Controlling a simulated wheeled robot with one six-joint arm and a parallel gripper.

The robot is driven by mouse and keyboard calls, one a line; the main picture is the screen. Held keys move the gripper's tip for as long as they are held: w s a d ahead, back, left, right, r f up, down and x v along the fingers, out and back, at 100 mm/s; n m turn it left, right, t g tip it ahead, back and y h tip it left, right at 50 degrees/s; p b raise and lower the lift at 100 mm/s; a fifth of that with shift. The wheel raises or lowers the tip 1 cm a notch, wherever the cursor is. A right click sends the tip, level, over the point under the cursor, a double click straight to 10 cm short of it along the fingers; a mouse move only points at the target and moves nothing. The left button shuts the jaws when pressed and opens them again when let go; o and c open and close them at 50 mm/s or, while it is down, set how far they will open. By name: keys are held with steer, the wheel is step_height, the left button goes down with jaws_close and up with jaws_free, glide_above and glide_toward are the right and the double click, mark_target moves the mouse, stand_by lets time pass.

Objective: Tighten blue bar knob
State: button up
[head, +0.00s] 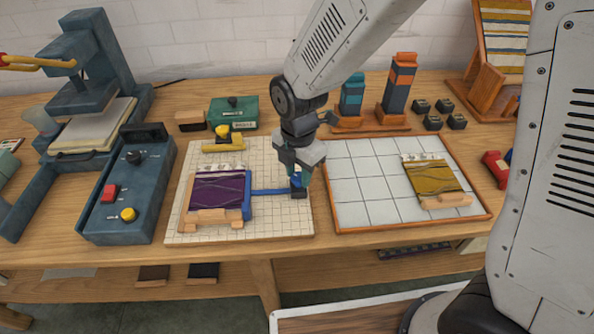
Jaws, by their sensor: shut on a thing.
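A blue bar (268,192) lies on the cream grid board (279,226). Its long arm runs right from the purple woven piece (217,194), and a blue crosspiece (247,203) stands along that piece's right edge. The blue knob (297,180) is at the bar's right end, on a dark block (299,193). My gripper (298,176) points down over this end and is shut on the knob. The fingers hide most of the knob. A yellow bar with a knob (223,141) lies at the board's back edge.
A tiled tray (355,215) with a mustard woven piece (433,178) lies to the right. A control box (128,190) and press (85,85) stand left.

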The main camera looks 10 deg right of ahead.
mark_target(298, 176)
steer(key=m, duration=1)
steer(key=shift+m, duration=0.4)
steer(key=m, duration=0.5)
steer(key=shift+w, duration=0.1)
steer(key=m, duration=0.5)
steer(key=shift+m, duration=0.4)
steer(key=o, duration=1)
steer(key=shift+r, duration=0.1)
step_height(298, 176, up, 8)
steer(key=shift+f, duration=0.2)
